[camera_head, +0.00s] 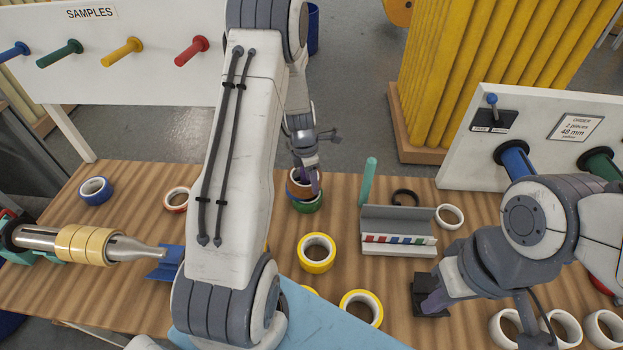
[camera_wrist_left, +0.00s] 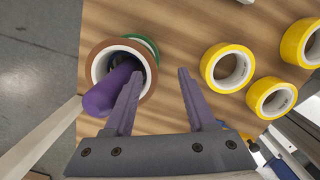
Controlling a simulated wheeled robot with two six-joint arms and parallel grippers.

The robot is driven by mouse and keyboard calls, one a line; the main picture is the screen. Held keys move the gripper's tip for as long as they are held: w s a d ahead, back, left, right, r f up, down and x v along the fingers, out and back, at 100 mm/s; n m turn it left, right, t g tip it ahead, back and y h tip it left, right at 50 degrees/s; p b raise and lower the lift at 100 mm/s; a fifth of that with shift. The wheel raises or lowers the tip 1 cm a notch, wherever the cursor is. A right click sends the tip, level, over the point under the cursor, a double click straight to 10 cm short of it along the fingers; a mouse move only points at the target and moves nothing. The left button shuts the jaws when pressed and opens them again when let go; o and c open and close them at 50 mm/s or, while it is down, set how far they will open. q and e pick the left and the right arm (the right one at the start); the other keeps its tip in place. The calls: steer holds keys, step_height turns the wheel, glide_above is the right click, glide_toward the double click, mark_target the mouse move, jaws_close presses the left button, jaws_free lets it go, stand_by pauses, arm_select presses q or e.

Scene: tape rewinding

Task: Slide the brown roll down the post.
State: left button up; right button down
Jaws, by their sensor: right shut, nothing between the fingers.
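The brown roll (camera_wrist_left: 98,66) with its white core is around the purple post (camera_wrist_left: 108,97) in the left wrist view. A green roll (camera_wrist_left: 150,47) lies below it, partly hidden. In the head view the brown roll (camera_head: 291,183) shows just above the green roll (camera_head: 309,207), low over the table. My left gripper (camera_wrist_left: 160,72) is open, one finger over the brown roll's right-hand wall and the other outside it. I cannot tell whether it touches. My right gripper (camera_head: 432,303) is shut beside a black block (camera_head: 421,283), far from the post.
Yellow rolls (camera_head: 316,266) lie near the post. A teal post (camera_head: 367,181) and a grey tray (camera_head: 400,243) stand to the right. White rolls (camera_head: 565,326) are at front right, and a blue roll (camera_head: 95,195) is at far left on the wooden table (camera_head: 130,275).

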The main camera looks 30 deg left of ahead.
arm_select(q)
step_height(320, 180, up, 10)
steer(key=s+b, duration=0.1)
steer(key=shift+a+r+b, duration=0.2)
steer(key=shift+a+b, duration=0.15)
steer(key=shift+a, duration=0.05)
stand_by(1.0)
steer(key=s+d+r+m, duration=0.2)
steer(key=s+d+m, duration=0.1)
steer(key=d+m, duration=0.35)
steer(key=s+d+r+m+b, duration=0.1)
steer(key=s+d+r+m, duration=0.1)
steer(key=s+d+m, duration=0.35)
steer(key=s+d+r+m, duration=0.1)
steer(key=d+r+m, duration=0.1)
steer(key=d+m, duration=0.55)
steer(key=s+d+m, duration=0.3)
steer(key=s+m, duration=0.5)
steer(key=s+d+m+g, duration=0.1)
steer(key=s+d+m, duration=0.3)
steer(key=s+m, duration=0.3)
steer(key=shift+s+r+m+b, duration=0.35)
steer(key=shift+s, duration=0.05)
